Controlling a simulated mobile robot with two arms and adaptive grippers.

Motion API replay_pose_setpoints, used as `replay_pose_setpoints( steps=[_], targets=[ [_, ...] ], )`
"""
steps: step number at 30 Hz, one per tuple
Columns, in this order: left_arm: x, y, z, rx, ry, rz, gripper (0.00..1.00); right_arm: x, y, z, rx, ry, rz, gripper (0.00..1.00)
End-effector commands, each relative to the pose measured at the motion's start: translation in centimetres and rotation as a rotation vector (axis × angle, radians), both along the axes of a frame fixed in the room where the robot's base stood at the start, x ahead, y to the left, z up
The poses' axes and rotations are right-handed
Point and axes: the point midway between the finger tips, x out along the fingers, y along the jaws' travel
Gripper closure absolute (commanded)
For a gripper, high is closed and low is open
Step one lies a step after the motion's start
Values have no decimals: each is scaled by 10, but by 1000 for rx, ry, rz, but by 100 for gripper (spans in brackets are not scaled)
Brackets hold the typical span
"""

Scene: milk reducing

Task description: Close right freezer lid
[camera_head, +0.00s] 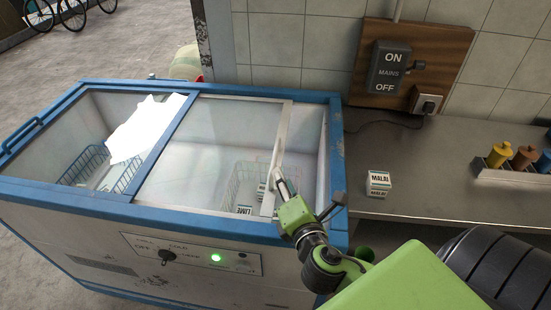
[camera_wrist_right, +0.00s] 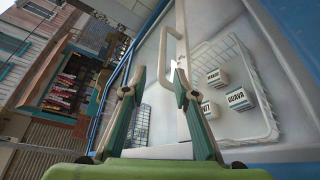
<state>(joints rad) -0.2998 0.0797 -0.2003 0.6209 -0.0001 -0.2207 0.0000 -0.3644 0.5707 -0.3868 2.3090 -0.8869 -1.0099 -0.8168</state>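The right freezer lid (camera_head: 225,150) is a clear sliding pane with a pale frame edge on its right. It stands partly open, leaving a gap at the freezer's right end. My right gripper (camera_head: 280,180) is at this frame edge. In the right wrist view, the fingers of my right gripper (camera_wrist_right: 154,92) are spread apart with nothing clearly gripped. The lid's white handle (camera_wrist_right: 164,55) shows just ahead of the fingers, nearer the right one; contact cannot be told. My left gripper is not in view.
The blue-framed freezer (camera_head: 100,205) holds wire baskets and small cartons, including a GUAVA carton (camera_wrist_right: 239,99). A metal counter (camera_head: 430,195) on the right carries a MALAI carton (camera_head: 379,184) and a rack of coloured bottles (camera_head: 505,170). A switch box (camera_head: 389,67) hangs on the tiled wall.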

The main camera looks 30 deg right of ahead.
Motion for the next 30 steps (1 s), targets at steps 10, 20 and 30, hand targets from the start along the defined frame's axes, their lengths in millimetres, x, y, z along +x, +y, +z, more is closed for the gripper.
replay_pose_setpoints(
  steps=[10,20,30],
  targets=[
    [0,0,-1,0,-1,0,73,2,-4,2,-43,23,-51,73],
    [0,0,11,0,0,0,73,64,-28,-11,-43,22,-53,73],
    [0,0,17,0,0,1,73,110,-45,-25,-41,24,-50,73]
  ],
)
